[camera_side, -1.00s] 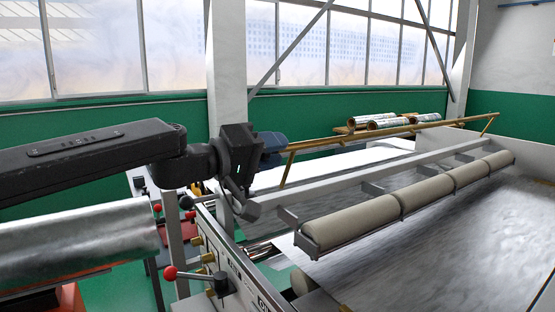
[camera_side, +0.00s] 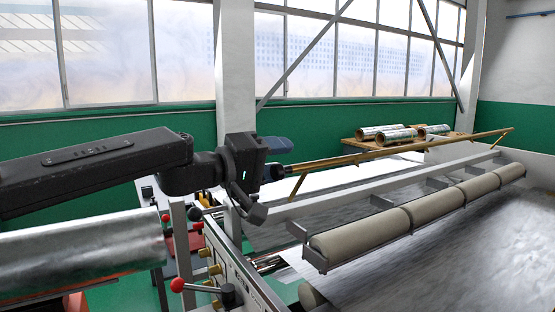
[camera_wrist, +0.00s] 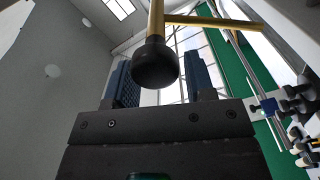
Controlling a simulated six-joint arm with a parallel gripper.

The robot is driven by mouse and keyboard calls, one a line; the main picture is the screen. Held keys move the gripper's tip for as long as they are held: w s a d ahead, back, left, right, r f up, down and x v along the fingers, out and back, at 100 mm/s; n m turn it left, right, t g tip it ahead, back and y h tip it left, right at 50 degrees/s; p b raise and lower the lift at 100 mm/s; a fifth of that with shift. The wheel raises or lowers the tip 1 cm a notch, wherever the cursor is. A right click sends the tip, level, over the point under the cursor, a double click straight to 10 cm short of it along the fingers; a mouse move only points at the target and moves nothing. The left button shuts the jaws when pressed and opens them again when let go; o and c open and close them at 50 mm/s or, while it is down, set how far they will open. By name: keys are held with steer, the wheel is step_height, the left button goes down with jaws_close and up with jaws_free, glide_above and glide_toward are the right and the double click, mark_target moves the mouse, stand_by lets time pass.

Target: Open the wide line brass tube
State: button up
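The brass tube (camera_side: 400,148) is a long thin rail running from my gripper to the far right above the foil machine, with short angled brass legs. Its near end has a black rounded knob, which shows large in the wrist view (camera_wrist: 155,65). My gripper (camera_side: 283,158) is at this near end, with a blue finger beside the knob in the side view. In the wrist view my gripper (camera_wrist: 158,57) has its two blue fingers apart, one on each side of the knob. Gaps show between knob and fingers.
Pale rollers (camera_side: 435,203) on a frame lie in front of the tube over the foil sheet (camera_side: 440,255). A control panel (camera_side: 235,262) with a red-knobbed lever is below my gripper. Foil rolls (camera_side: 385,134) lie on a wooden table behind. A large foil roll (camera_side: 80,250) is at left.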

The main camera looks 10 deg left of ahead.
steer(key=shift+o, duration=0.5)
steer(key=v, duration=1.3)
steer(key=shift+s+a, duration=0.25)
steer(key=shift+s, duration=0.05)
